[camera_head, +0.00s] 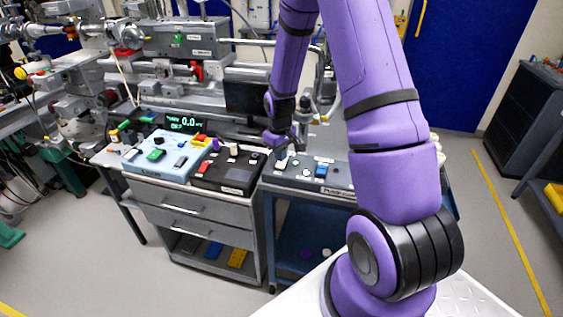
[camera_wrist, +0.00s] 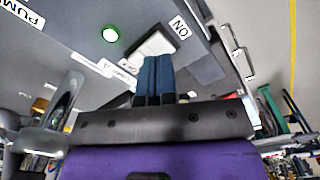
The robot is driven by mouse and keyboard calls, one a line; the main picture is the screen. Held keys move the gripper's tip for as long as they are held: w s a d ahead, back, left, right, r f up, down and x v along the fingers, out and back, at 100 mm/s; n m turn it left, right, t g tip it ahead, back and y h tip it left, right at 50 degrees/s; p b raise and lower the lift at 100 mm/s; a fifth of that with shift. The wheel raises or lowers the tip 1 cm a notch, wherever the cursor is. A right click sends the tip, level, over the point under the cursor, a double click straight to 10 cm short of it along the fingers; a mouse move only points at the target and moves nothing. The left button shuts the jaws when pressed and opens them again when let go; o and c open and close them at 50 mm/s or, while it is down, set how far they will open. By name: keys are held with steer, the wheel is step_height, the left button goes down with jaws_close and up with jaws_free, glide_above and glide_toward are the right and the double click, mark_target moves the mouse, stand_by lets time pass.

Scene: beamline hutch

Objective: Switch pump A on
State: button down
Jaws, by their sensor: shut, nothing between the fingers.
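The grey pump panel (camera_head: 340,181) lies on a blue cart, right of two other control boxes. In the wrist view, the panel (camera_wrist: 215,70) carries a large label starting "PUM", an ON label (camera_wrist: 180,27), a pale rocker switch (camera_wrist: 150,46) and a round lamp (camera_wrist: 110,34) with a green rim. My gripper (camera_head: 284,153) is over the panel's left end. In the wrist view, the blue fingers of my gripper (camera_wrist: 155,60) are shut together and empty, with tips at the rocker's edge. I cannot tell whether they touch it. The pump letter is not readable.
A light blue box (camera_head: 146,165) with a green button and a dark box (camera_head: 225,183) with several knobs stand left of the panel on a grey drawer cabinet (camera_head: 200,212). A blue switch (camera_head: 321,170) is on the panel's right part.

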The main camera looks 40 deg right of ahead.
steer(key=shift+r, duration=2.35)
steer(key=shift+r, duration=0.15)
step_height(320, 180, up, 11)
steer(key=t, duration=0.1)
glide_above(280, 165)
steer(key=s+a, duration=0.3)
steer(key=a, duration=0.1)
steer(key=s+a+r+t, duration=0.25)
steer(key=s+r, duration=0.25)
steer(key=r, duration=0.4)
steer(key=s+a+r+t, duration=0.1)
steer(key=s+a+r, duration=0.2)
steer(key=s, duration=0.6)
steer(key=s+a+r+m, duration=0.1)
steer(key=s+a+r, duration=0.2)
steer(key=s+r, duration=0.4)
steer(key=shift+s+a+r+m+t, duration=0.15)
steer(key=shift+s+a+m+t, duration=0.15)
steer(key=shift+s, duration=0.9)
